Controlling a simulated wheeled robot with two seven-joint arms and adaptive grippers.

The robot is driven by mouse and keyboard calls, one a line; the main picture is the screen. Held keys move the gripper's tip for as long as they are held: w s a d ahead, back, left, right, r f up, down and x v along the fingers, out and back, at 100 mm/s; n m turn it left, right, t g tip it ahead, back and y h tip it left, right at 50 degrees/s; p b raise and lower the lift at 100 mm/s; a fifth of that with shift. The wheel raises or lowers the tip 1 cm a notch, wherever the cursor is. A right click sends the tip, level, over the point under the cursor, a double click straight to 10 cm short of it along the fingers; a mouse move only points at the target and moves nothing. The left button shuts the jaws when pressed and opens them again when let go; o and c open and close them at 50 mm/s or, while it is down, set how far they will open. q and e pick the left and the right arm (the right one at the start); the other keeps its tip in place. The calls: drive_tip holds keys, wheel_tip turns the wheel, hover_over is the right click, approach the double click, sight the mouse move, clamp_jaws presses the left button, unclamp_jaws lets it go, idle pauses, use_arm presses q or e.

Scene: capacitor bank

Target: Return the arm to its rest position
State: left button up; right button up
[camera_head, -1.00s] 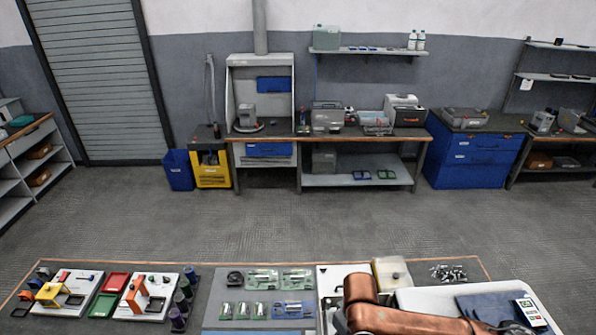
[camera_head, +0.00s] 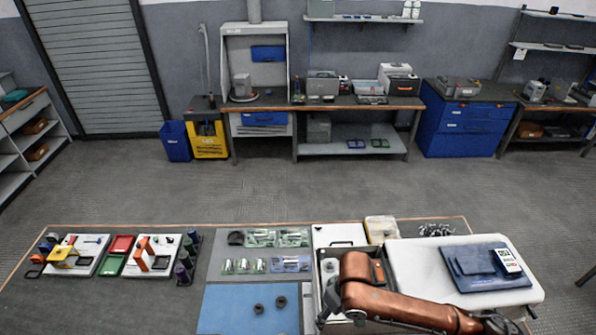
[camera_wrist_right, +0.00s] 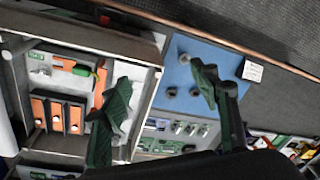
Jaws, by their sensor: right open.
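My right arm (camera_head: 400,303) is copper-coloured and reaches in from the lower right in the head view. It is bent over the right half of the work table. My right gripper (camera_head: 332,300) is dark, small and partly hidden at the arm's end, above an open grey box. In the right wrist view its two green fingers (camera_wrist_right: 162,82) stand wide apart with nothing between them. The open box (camera_wrist_right: 125,45) with orange blocks (camera_wrist_right: 55,115) lies by the left finger, and the blue mat (camera_wrist_right: 178,70) lies beyond, by the right finger. My left gripper is not in view.
The blue mat (camera_head: 225,312) carries two dark rings. Bagged parts (camera_head: 260,265) lie behind it. A white tray with a blue folder (camera_head: 485,267) is at the right. Fixtures with coloured parts (camera_head: 120,255) stand at the left. The floor behind the table is clear.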

drive_tip(key=s+d+f+m+t+h, duration=0.1)
drive_tip(key=s+d+f+m+t, duration=0.15)
drive_tip(key=s+d+f, duration=0.6)
drive_tip(key=s+d+f+m+t+h, duration=0.1)
drive_tip(key=s+d+f+m, duration=0.3)
drive_tip(key=s+d, duration=0.9)
wheel_tip(320, 180, down, 38)
drive_tip(key=w+d+g+b, duration=0.1)
drive_tip(key=w+d+b, duration=0.1)
drive_tip(key=b, duration=0.6)
use_arm(q)
wheel_tip(320, 180, down, 15)
drive_tip(key=s+b, duration=0.2)
drive_tip(key=b, duration=0.4)
drive_tip(key=shift+s+r+b, duration=0.15)
drive_tip(key=shift+s+b, duration=0.05)
drive_tip(key=shift+b, duration=0.1)
use_arm(e)
drive_tip(key=s+f+g, duration=0.1)
drive_tip(key=s+f, duration=0.8)
drive_tip(key=f, duration=0.3)
drive_tip(key=s+f+n, duration=0.1)
drive_tip(key=s+f, duration=0.9)
drive_tip(key=f, duration=0.2)
drive_tip(key=shift+s+d+f+g, duration=0.15)
drive_tip(key=shift+s+d+g, duration=0.05)
drive_tip(key=shift+g, duration=0.15)
